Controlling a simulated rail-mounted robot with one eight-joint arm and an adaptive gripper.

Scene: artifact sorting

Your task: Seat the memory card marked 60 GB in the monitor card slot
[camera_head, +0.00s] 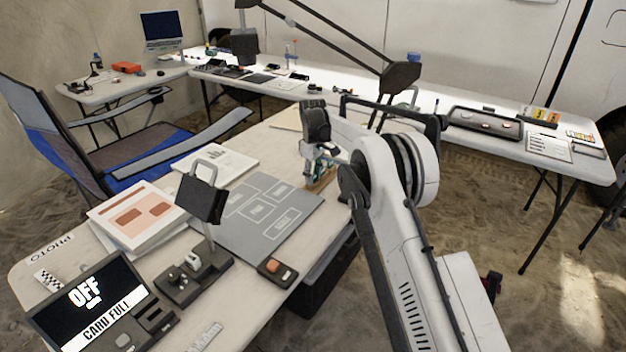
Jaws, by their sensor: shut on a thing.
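The monitor (90,303) stands at the lower left of the near table. Its screen reads "OFF" and "CARD FULL". Dark slot-like openings (153,317) show in the panel at its right side; I cannot tell which is the card slot. My gripper (320,172) is over the far right edge of the near table, pointing down, at a small wooden holder (320,183). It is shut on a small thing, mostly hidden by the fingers. No 60 GB marking is readable, so I cannot tell whether this is the memory card.
A grey labelled mat (268,243) lies between my gripper and the monitor. A camera stand (203,200), a box with an orange button (275,268) and paper stacks (140,215) are nearby. A blue chair (130,150) stands behind the near table.

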